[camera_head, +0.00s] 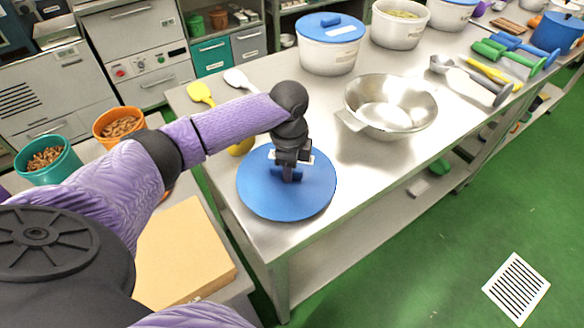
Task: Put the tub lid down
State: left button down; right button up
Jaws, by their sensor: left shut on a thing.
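The tub lid (262,202) is a round blue disc near the front left corner of the steel table. My left gripper (288,176) is above its middle, shut on the lid's blue handle, which the fingers partly hide. The lid looks level, and its lower right edge is close to the table's front edge. I cannot tell whether it touches the tabletop. A white tub (328,58) with another blue lid stands further back on the table. My right gripper is not in view.
A shiny steel bowl (388,106) stands right of the lid. Yellow (200,92) and white (239,78) spoons lie behind my left arm. An open white tub (398,26) and several coloured scoops are further right. Bare tabletop lies between lid and bowl.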

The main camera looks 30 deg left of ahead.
pick_arm(q)
jog(key=shift+f, duration=0.3)
jog(key=shift+c, duration=2.4)
grip_release()
jog(key=shift+f, duration=0.1)
notch_tip(320, 180, up, 12)
jog(key=p, duration=0.4)
jog(key=shift+p, duration=0.3)
